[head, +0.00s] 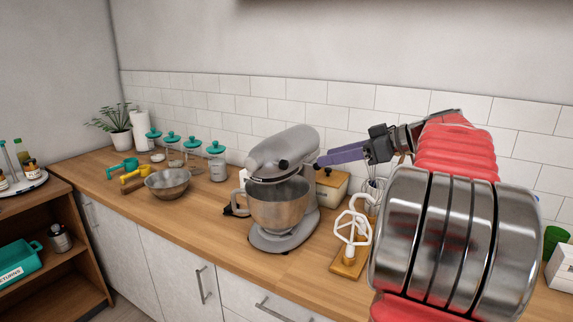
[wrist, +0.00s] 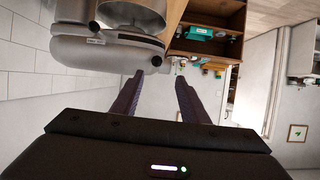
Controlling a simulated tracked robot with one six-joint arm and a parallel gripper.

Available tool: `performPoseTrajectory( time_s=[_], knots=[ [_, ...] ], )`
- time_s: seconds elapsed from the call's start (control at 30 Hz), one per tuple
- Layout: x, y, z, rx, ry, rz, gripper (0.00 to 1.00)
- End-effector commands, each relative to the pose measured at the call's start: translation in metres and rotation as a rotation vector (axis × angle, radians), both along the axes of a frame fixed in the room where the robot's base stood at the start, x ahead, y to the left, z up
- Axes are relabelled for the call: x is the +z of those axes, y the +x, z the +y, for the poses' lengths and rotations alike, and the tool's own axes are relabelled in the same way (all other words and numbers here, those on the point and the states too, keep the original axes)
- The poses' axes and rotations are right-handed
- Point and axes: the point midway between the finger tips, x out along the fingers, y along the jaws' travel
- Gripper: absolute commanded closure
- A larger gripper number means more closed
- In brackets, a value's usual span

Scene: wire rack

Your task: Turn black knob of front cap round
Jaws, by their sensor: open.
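A grey stand mixer (head: 287,146) stands on the counter, its steel bowl (head: 279,204) under its head. A small black knob (head: 284,164) shows on the mixer head; the front cap around it is hard to make out. My gripper (head: 319,160) has its long purple fingers pointing left at the right side of the head, near the knob. In the wrist view the mixer (wrist: 105,57) appears inverted at upper left. A dark round spot (wrist: 157,61), seemingly the knob, shows just beyond the left fingertip. The gripper (wrist: 159,76) is open, with nothing between its fingers.
White beaters on a wooden board (head: 345,264) and a cream box (head: 331,187) stand right of the mixer. A metal bowl (head: 168,183) and teal-lidded jars (head: 216,162) are to the left. The tiled wall is behind. Counter between bowl and mixer is mostly clear.

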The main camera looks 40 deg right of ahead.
Motion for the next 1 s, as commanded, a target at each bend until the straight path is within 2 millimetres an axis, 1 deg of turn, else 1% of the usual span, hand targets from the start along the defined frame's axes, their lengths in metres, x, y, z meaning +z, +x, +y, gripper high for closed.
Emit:
performPoseTrajectory(
  time_s=[0.03, 0.13, 0.43, 0.57, 0.77, 1.0],
  knots=[
    [0.002, -0.003, -0.006, -0.002, -0.006, -0.014, 0.60],
    [0.003, -0.004, -0.010, -0.001, -0.013, -0.026, 0.60],
    [0.003, -0.003, -0.008, 0.001, -0.013, -0.024, 0.60],
    [0.001, 0.002, -0.006, 0.002, -0.013, -0.024, 0.60],
    [-0.008, 0.021, 0.001, 0.003, -0.011, -0.022, 0.60],
    [-0.022, 0.053, 0.013, 0.004, -0.011, -0.022, 0.60]
  ],
)
